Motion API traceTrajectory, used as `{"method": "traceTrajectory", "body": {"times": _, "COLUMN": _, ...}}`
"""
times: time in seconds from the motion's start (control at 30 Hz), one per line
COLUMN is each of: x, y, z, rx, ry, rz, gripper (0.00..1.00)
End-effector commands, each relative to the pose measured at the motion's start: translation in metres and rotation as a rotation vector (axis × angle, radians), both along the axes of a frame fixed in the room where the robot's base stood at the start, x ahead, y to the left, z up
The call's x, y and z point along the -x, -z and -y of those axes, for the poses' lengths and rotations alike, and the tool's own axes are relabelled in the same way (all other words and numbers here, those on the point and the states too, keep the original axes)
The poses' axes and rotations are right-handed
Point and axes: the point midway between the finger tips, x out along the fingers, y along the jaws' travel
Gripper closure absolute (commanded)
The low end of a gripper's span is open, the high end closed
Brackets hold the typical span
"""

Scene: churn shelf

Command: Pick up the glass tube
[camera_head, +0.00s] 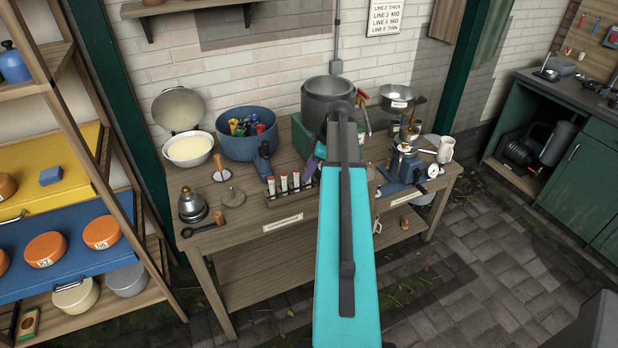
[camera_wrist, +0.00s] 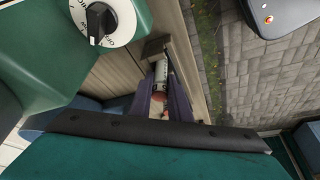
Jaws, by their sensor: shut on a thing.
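Several slim glass tubes (camera_head: 284,182) with red and dark tops stand upright in a wooden rack (camera_head: 292,195) near the front edge of the workbench. In the wrist view, the dark fingers of my gripper (camera_wrist: 163,86) are closed on a pale tube (camera_wrist: 162,69) with red on it. The tube lies between the two fingers, and its lower part is hard to make out.
A blue bowl (camera_head: 247,143) of colored bottles and a grey pot (camera_head: 328,98) stand behind the rack. A blue device with a gauge (camera_head: 407,166) is to the right. In the wrist view, a green machine with a dial (camera_wrist: 98,22) is close on the left.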

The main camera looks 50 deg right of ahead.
Motion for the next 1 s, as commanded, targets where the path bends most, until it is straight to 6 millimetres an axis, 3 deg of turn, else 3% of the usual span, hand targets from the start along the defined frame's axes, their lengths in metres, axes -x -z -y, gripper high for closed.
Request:
{"method": "traceTrajectory", "body": {"times": 0.47, "x": -0.001, "y": -0.014, "z": 0.000, "rx": 0.001, "ry": -0.001, "rz": 0.001, "gripper": 1.00}}
{"method": "traceTrajectory", "body": {"times": 1.0, "x": -0.001, "y": -0.076, "z": 0.000, "rx": 0.002, "ry": -0.001, "rz": 0.002, "gripper": 1.00}}
